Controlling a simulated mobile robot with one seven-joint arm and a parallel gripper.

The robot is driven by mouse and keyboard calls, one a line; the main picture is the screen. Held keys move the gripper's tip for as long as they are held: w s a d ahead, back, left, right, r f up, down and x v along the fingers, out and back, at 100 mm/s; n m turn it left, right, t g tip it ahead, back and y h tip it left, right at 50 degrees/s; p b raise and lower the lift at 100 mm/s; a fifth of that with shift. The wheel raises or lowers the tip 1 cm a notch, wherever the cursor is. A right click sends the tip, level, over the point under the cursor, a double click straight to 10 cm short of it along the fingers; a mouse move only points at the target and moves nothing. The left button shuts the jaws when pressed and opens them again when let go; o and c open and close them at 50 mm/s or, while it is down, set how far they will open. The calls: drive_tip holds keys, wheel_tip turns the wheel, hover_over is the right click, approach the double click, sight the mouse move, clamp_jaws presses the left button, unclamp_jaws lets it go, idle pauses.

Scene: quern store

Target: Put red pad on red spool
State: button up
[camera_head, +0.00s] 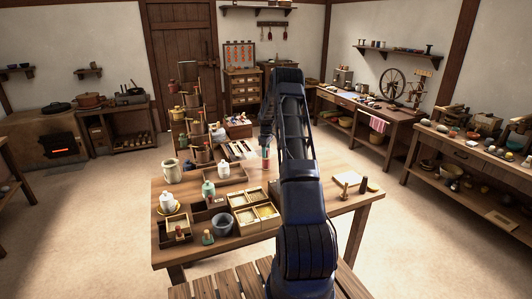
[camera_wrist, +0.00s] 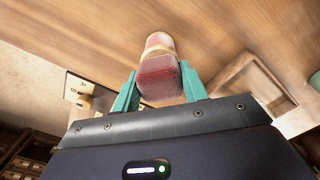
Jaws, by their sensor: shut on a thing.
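My gripper (camera_wrist: 160,88) has teal fingers, shut on the sides of a dark red pad (camera_wrist: 158,74) in the wrist view. Just beyond the pad is a pinkish round thing with a tan rim (camera_wrist: 158,42), which looks like the red spool and is partly hidden by the pad. I cannot tell whether the pad touches it. In the head view, my gripper (camera_head: 266,152) is low over the middle of the wooden table, beside my arm. A small bit of red shows there, too small to separate pad from spool.
On the table's left stand a tray with lidded jars (camera_head: 208,190), a wooden box with compartments (camera_head: 240,220), a grey cup (camera_head: 221,224) and a jug (camera_head: 172,171). Bare tabletop lies between my arm and that board.

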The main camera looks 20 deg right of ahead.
drive_tip(key=o, duration=1)
drive_tip(key=shift+f, duration=0.1)
